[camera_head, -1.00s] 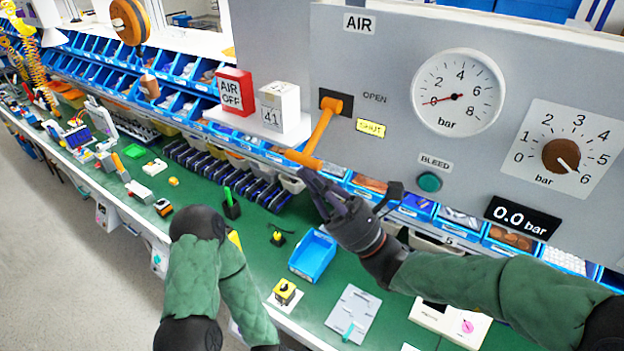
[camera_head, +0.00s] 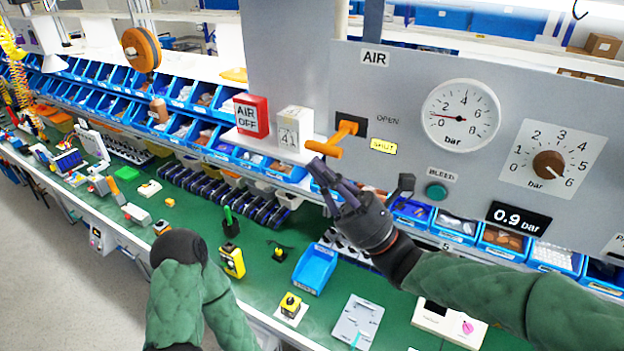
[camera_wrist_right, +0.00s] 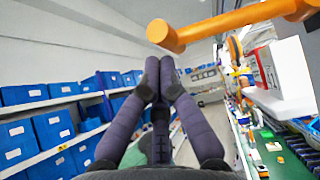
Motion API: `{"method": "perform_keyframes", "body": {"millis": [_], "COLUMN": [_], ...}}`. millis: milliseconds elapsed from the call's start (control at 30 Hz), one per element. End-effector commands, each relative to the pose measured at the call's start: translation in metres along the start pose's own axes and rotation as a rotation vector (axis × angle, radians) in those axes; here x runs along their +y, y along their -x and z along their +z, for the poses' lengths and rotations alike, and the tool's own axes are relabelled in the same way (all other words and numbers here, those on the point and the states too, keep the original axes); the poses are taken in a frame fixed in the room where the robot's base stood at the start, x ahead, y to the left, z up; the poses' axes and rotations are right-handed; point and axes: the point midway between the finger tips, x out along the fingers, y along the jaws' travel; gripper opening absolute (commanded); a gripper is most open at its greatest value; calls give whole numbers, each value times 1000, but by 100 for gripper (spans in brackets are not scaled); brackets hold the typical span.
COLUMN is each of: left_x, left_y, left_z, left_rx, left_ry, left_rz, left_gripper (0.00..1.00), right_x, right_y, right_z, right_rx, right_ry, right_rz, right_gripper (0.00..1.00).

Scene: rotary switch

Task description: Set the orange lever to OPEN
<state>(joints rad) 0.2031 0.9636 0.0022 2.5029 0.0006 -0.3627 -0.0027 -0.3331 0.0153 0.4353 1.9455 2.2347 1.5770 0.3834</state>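The orange lever (camera_head: 338,137) is on the grey AIR panel (camera_head: 425,185). It slants down-left from its black mount to a crossbar. The OPEN label (camera_head: 387,120) and yellow SHUT label (camera_head: 384,146) are right of the mount. My right gripper (camera_head: 322,172) has its dark fingertips just below the crossbar. In the right wrist view, its fingertips (camera_wrist_right: 160,63) are together with nothing between them, and the orange lever (camera_wrist_right: 225,25) crosses just above; contact is unclear. The display (camera_head: 519,218) reads 0.9 bar. My left gripper is out of view; only its arm shows.
A red AIR OFF block (camera_head: 251,115) and a white block marked 41 (camera_head: 294,127) stand on a small shelf left of the lever. A gauge (camera_head: 461,115), a knob (camera_head: 549,164) and a green BLEED button (camera_head: 436,191) are to the right. Blue bins line the bench below.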

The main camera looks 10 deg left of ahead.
Motion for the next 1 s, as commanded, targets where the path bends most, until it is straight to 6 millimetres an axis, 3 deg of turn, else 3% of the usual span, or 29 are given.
{"method": "perform_keyframes", "body": {"millis": [500, 1000], "left_x": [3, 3], "left_y": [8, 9], "left_z": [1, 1], "left_rx": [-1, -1], "left_ry": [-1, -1], "left_rz": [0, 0], "left_gripper": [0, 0], "right_x": [-5, -9], "right_y": [-32, -40], "right_z": [33, 40], "right_rx": [-1, 0], "right_ry": [2, 1], "right_rz": [1, 0], "right_gripper": [0, 0]}}
